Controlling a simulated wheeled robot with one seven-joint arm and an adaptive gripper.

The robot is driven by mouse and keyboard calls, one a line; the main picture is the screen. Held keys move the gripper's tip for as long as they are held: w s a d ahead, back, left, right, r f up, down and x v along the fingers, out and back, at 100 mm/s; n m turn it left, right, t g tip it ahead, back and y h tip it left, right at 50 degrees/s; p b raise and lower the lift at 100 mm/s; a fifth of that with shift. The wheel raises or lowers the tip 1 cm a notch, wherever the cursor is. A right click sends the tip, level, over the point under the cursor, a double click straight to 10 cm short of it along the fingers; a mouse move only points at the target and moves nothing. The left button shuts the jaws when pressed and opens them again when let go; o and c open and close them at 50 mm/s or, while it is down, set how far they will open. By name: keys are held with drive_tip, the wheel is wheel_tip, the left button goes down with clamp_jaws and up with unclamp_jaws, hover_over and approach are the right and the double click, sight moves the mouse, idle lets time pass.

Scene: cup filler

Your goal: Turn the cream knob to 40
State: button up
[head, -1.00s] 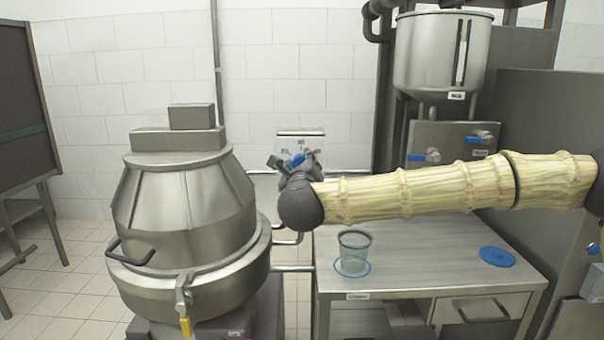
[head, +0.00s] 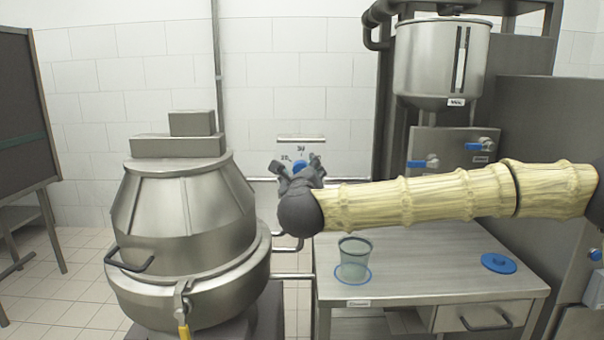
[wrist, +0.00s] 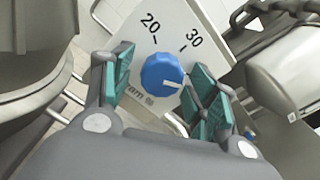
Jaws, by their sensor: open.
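The pointer points right and slightly down, clockwise past 30, toward my right finger; no 40 is visible. My gripper (wrist: 165,82) is open, its teal pads on either side of the knob, and I cannot tell whether they touch it. In the head view the knob (head: 301,167) shows between the fingers of my gripper (head: 300,172).
A large steel kettle (head: 185,215) stands left of the plate. A steel table (head: 430,265) on the right holds a clear cup (head: 354,258) and a blue lid (head: 498,263). A steel hopper (head: 440,60) with blue-handled valves is behind it.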

drive_tip(key=shift+s, duration=0.1)
drive_tip(key=s, duration=1.1)
drive_tip(key=shift+s, duration=0.4)
